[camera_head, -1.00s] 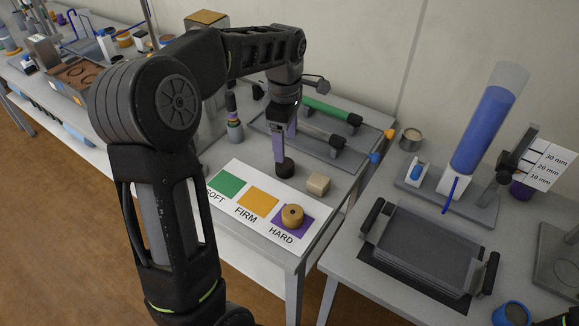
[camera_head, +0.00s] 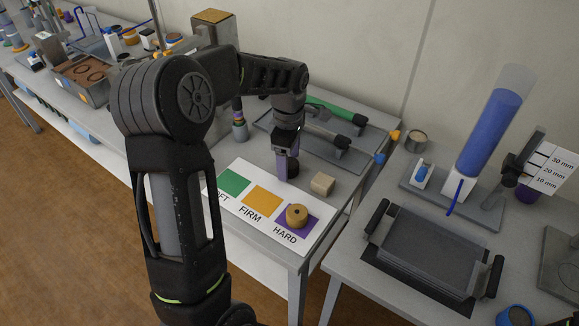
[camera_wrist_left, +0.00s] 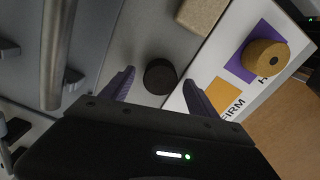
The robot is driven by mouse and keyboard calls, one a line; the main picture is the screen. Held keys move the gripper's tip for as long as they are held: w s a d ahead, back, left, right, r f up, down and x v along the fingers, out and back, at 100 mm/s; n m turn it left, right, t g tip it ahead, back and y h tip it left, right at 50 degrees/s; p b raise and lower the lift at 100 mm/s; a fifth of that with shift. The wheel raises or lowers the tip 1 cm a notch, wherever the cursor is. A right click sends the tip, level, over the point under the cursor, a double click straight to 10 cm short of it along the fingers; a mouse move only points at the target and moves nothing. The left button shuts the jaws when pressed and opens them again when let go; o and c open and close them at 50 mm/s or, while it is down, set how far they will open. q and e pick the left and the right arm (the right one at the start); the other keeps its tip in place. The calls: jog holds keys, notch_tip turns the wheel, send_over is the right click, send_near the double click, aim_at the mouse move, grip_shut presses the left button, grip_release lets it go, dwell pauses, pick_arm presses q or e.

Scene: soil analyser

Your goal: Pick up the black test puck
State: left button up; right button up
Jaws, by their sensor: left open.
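The black test puck (camera_wrist_left: 160,76) lies on the grey table, beside the white card's edge. In the head view the puck (camera_head: 292,168) is partly hidden behind my left gripper. My left gripper (camera_head: 284,172) points down at it. In the left wrist view my left gripper (camera_wrist_left: 158,88) is open, with its purple fingers on either side of the puck and apart from it. My right gripper is not in view.
A tan block (camera_head: 322,184) stands close to the puck. A card (camera_head: 262,222) marked SOFT, FIRM and HARD lies in front, with a tan round puck (camera_head: 296,216) on its purple square. Behind is a tray with green and black-handled tools (camera_head: 330,110).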

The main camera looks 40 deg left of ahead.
pick_arm(q)
jog(key=shift+f, duration=0.35)
dwell(0.3)
grip_shut()
dwell(0.6)
